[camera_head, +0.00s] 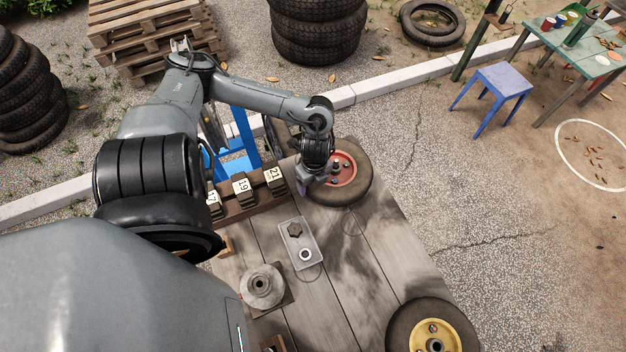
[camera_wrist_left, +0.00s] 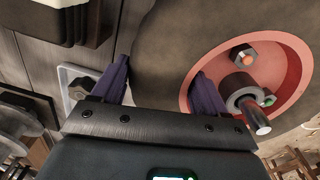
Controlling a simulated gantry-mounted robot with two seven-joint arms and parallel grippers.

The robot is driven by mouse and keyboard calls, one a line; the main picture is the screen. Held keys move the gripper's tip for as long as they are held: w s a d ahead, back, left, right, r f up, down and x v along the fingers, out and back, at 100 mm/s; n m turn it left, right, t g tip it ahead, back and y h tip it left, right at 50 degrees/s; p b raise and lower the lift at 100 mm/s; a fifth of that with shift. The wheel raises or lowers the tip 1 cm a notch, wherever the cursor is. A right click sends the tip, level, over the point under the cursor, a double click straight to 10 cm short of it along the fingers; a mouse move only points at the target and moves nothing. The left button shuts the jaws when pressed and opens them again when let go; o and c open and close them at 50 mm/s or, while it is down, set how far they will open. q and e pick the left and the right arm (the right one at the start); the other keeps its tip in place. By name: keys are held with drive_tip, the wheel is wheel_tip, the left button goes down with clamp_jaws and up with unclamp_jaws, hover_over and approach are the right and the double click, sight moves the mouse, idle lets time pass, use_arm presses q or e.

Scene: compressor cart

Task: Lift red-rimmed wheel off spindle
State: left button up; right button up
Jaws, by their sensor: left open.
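The red-rimmed wheel (camera_head: 361,187) lies at the far end of the wooden bench top, its dark tyre around a red hub. In the left wrist view the red rim (camera_wrist_left: 292,62) shows a hex nut and a metal stud with a collar at its middle. My left gripper (camera_head: 306,187) is at the wheel's near left edge. Its two purple fingers (camera_wrist_left: 160,68) are apart, one beside the tyre's outer edge and one over the red rim. I cannot tell whether they touch the wheel. My right gripper is not in view.
A small tray (camera_head: 311,257) with a nut and a ring lies on the bench. A grey round hub (camera_head: 261,287) and a yellow-rimmed wheel (camera_head: 398,322) are nearer. Numbered blocks (camera_head: 241,188) line the left edge. The bench between is mostly clear.

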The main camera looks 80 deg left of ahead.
use_arm(q)
clamp_jaws()
drive_tip(key=shift+c, duration=1.3)
unclamp_jaws()
drive_tip(key=c, duration=0.6)
drive_tip(key=shift+r, duration=0.1)
drive_tip(key=shift+c, duration=0.2)
drive_tip(key=shift+r, duration=0.15)
